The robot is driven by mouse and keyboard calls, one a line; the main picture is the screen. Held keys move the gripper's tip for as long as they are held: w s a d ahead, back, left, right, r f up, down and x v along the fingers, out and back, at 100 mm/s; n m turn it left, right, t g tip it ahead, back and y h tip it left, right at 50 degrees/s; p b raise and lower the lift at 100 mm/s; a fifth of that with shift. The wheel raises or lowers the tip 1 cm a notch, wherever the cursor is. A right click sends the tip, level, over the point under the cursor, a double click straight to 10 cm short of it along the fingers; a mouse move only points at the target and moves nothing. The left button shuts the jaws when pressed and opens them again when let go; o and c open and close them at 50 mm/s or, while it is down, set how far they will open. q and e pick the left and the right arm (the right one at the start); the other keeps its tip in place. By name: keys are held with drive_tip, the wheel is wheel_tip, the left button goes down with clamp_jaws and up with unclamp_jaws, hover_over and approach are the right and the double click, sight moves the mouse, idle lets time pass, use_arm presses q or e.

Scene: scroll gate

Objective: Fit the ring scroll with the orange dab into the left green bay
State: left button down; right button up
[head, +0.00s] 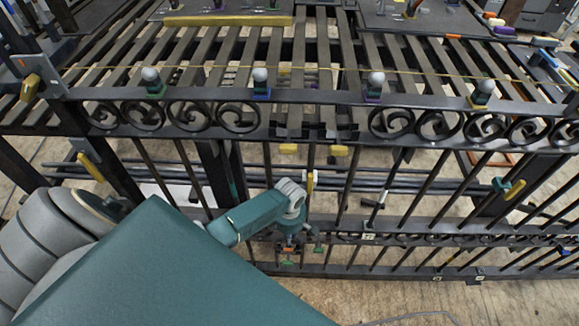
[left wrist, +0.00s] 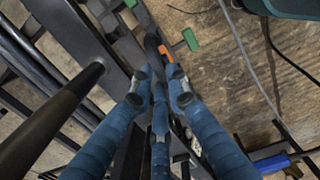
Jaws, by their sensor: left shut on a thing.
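My left gripper (head: 288,243) reaches down in front of the gate's lower rail. In the left wrist view its blue fingers (left wrist: 158,92) are shut on a dark metal piece, the ring scroll (left wrist: 153,50). Orange dabs show close to the fingertips; I cannot tell for sure which belongs to the scroll. The scroll's ring shape is mostly hidden by the fingers. Green marks of the bay (left wrist: 190,39) lie just beyond the fingertips. In the head view a green mark (head: 287,263) shows below the gripper and others beside it. Whether scroll and bay touch is unclear. My right gripper is out of view.
The black gate (head: 430,225) has upright bars on both sides of my left gripper. A dark bar (left wrist: 60,115) runs close by in the left wrist view. Fixed scrolls (head: 390,122) line the upper rail. The wooden floor (head: 400,298) in front is mostly clear.

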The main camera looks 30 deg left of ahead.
use_arm(q)
drive_tip(key=shift+f, duration=0.4)
drive_tip(key=c, duration=1.6)
unclamp_jaws()
drive_tip(key=shift+s+r, duration=0.1)
drive_tip(key=shift+r, duration=3.7)
drive_tip(key=shift+d, duration=0.1)
